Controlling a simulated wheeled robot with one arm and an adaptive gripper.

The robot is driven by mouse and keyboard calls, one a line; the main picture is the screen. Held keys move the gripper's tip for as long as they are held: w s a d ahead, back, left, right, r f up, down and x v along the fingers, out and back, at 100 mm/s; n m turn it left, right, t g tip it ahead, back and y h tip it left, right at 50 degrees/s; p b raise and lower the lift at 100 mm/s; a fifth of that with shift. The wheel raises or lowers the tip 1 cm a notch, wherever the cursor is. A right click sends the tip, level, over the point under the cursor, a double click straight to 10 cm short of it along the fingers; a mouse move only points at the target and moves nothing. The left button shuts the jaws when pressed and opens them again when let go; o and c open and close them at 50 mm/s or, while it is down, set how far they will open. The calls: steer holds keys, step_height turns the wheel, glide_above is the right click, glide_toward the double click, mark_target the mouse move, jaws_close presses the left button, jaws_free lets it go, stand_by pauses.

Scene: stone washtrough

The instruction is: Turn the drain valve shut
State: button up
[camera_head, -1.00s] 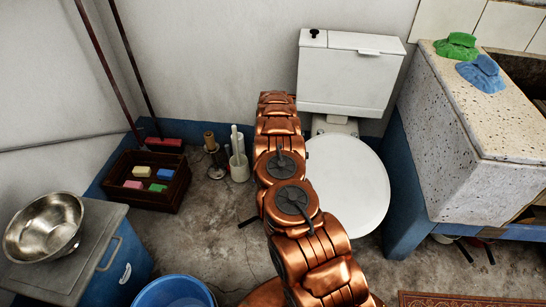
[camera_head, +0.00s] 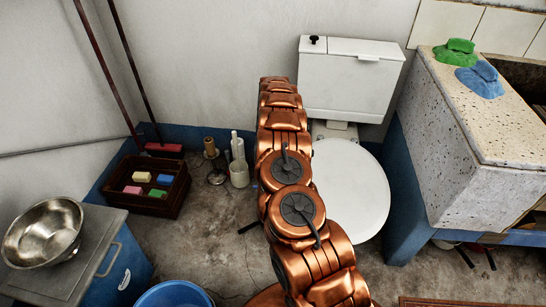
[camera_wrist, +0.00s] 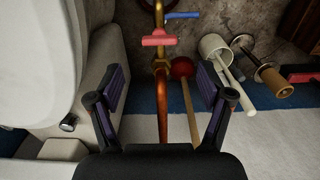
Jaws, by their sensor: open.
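In the wrist view a copper pipe (camera_wrist: 161,80) runs between my fingers, with a red-handled valve (camera_wrist: 157,39) and a blue-handled valve (camera_wrist: 183,15) beyond the fingertips. I cannot tell from the frames which handle is the drain valve. My gripper (camera_wrist: 162,78) is open and empty, one finger with a purple pad on either side of the pipe. The red handle lies apart from both fingers, roughly in line with the gap. In the head view my own arm reaches toward the back wall and hides the gripper and both valves.
The toilet (camera_head: 350,190) stands right of my arm. A plunger (camera_wrist: 181,68), brush holder (camera_wrist: 214,47) and roll stand (camera_wrist: 272,79) lie near the right finger in the wrist view. The stone trough (camera_head: 450,140) is at right, a brush crate (camera_head: 150,207) at left.

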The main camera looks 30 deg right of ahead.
steer(key=shift+r, duration=2.05)
steer(key=s+a+r+n+y, duration=0.1)
steer(key=s+a+r+n, duration=0.1)
steer(key=s+a+r, duration=0.4)
steer(key=s+a+r+n, duration=0.1)
steer(key=s+a+r, duration=0.2)
steer(key=a+r, duration=0.5)
steer(key=s+a+r+n+y, duration=0.1)
steer(key=s+a+r+n, duration=0.1)
steer(key=s+a+r, duration=0.5)
steer(key=s+a+r+n+g+h, duration=0.1)
steer(key=s+a+r, duration=0.1)
steer(key=s+a, duration=0.3)
steer(key=s+a+r+n+g, duration=0.1)
steer(key=s+a+r, duration=0.1)
steer(key=s, duration=0.5)
steer(key=s+n+h, duration=0.1)
steer(key=s, duration=1.8)
step_height(320, 180, up, 23)
steer(key=s+p, duration=0.1)
steer(key=p, duration=2)
steer(key=shift+s+a+p, duration=0.15)
steer(key=shift+a+p, duration=0.2)
steer(key=shift+p, duration=0.05)
